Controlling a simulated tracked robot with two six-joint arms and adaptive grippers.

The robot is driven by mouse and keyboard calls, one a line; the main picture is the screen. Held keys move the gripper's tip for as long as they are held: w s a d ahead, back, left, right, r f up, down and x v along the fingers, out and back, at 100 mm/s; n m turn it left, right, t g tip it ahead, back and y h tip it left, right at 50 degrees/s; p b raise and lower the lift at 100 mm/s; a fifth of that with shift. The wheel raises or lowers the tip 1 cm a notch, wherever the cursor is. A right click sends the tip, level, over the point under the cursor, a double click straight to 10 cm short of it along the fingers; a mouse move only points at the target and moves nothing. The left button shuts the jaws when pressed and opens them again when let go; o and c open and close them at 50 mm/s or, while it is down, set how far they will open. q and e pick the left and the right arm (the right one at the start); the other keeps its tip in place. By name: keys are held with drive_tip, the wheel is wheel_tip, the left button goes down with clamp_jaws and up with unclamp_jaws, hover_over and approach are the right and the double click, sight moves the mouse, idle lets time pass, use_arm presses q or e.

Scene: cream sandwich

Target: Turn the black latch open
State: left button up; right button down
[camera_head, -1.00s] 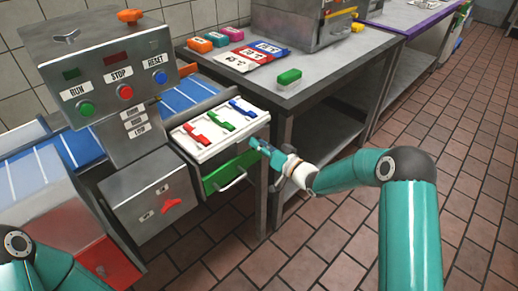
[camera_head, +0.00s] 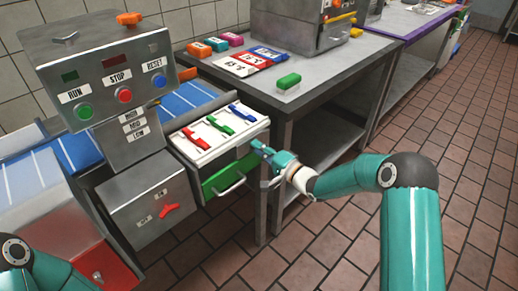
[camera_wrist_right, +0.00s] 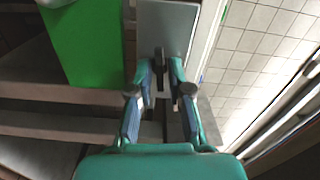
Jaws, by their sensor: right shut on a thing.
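My right gripper (camera_head: 262,151) is at the right side of the machine, beside the white tray with the coloured levers and the green drawer. In the right wrist view its two fingers (camera_wrist_right: 164,68) are closed on a small dark upright piece, which I take to be the black latch (camera_wrist_right: 159,57), in front of a grey metal plate. In the head view the latch is hidden behind the gripper, so I cannot tell how far it is turned. My left arm shows only at the lower left; its gripper is out of view.
The white tray (camera_head: 178,139) holds red, green and blue levers. The green drawer (camera_head: 229,174) has a metal handle below it. A steel table (camera_head: 330,83) with a green block (camera_head: 289,81) stands close behind my right gripper. Tiled floor (camera_head: 330,240) is free in front.

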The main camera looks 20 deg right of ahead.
drive_tip(key=shift+d+f+m, duration=0.15)
drive_tip(key=shift+d+m, duration=0.05)
drive_tip(key=shift+m, duration=0.6)
drive_tip(key=c, duration=1.2)
unclamp_jaws()
drive_tip(key=shift+f, duration=0.1)
drive_tip(key=v, duration=1.2)
drive_tip(key=shift+a, duration=0.1)
